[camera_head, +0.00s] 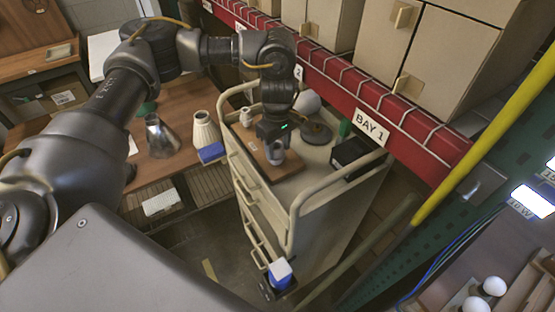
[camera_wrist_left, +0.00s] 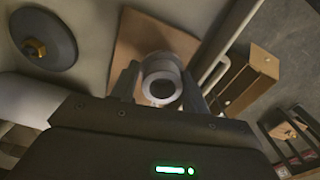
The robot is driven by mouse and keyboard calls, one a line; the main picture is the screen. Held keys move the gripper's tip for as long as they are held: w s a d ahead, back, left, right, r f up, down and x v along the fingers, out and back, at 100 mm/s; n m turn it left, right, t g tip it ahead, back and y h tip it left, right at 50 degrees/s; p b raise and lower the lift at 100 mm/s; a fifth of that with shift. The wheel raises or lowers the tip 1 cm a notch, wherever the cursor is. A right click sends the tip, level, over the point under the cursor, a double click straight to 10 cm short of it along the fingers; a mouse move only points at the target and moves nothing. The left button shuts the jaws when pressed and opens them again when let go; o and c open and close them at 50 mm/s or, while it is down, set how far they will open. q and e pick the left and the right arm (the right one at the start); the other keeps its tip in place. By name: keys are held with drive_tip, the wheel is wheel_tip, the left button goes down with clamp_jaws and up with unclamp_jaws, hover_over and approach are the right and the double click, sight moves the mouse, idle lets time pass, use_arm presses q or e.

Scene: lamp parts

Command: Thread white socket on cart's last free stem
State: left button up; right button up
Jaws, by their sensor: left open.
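My left gripper (camera_head: 274,148) is over the top of the beige cart (camera_head: 293,212), above a wooden board (camera_head: 262,160). In the left wrist view its fingers (camera_wrist_left: 160,92) stand apart, one on each side of a whitish-grey socket (camera_wrist_left: 160,70) with a dark round opening. The socket (camera_head: 277,155) is small and partly hidden in the head view. I cannot tell whether a stem is inside it. A smaller white piece (camera_head: 246,116) stands near the cart's far left corner. My right gripper is not in view.
A dark round base (camera_head: 316,132) with a brass middle (camera_wrist_left: 34,48), a white globe (camera_head: 307,103) and a black box (camera_head: 352,150) share the cart top, inside its raised rail (camera_head: 294,205). The red shelf beam (camera_head: 345,98) runs close behind.

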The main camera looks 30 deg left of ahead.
use_arm(q)
drive_tip(key=n, duration=0.1)
drive_tip(key=n+p, duration=0.1)
drive_tip(key=n, duration=0.1)
drive_tip(key=shift+s+a+f+n+p, duration=0.2)
drive_tip(key=shift+f+n+p, duration=0.05)
drive_tip(key=shift+n+p, duration=0.1)
drive_tip(key=n+p, duration=0.1)
drive_tip(key=n, duration=0.2)
drive_tip(key=shift+a+f, duration=0.1)
drive_tip(key=shift+f, duration=0.05)
clamp_jaws()
drive_tip(key=shift+m+b, duration=0.45)
drive_tip(key=shift+m, duration=0.2)
drive_tip(key=m+b, duration=0.1)
drive_tip(key=m, duration=0.3)
drive_tip(key=shift+s+f+b, duration=0.1)
drive_tip(key=shift+b, duration=0.2)
drive_tip(key=shift+m, duration=0.7)
